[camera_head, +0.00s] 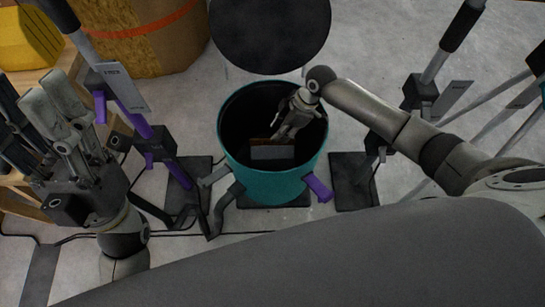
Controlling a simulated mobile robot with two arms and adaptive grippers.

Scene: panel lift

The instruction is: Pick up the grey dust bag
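A grey block-like thing with a brown upper edge, which looks like the grey dust bag (272,153), sits inside the teal drum (250,180). My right gripper (284,134) reaches down into the drum from the upper right. Its fingertips are close above the grey thing; I cannot tell whether they touch it or how far apart they are. My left gripper (40,108) is at the far left, away from the drum, with its fingers pointing up and to the left. Its fingers show a gap, and nothing is seen between them. The drum's dark inside hides the lower part of the grey thing.
A round black lid (270,35) stands above the drum's far rim. Dark upright posts with purple and grey parts (165,150) flank the drum on both sides. A wooden barrel (140,40) and a yellow object (28,38) are at the upper left. Cables lie on the pale floor.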

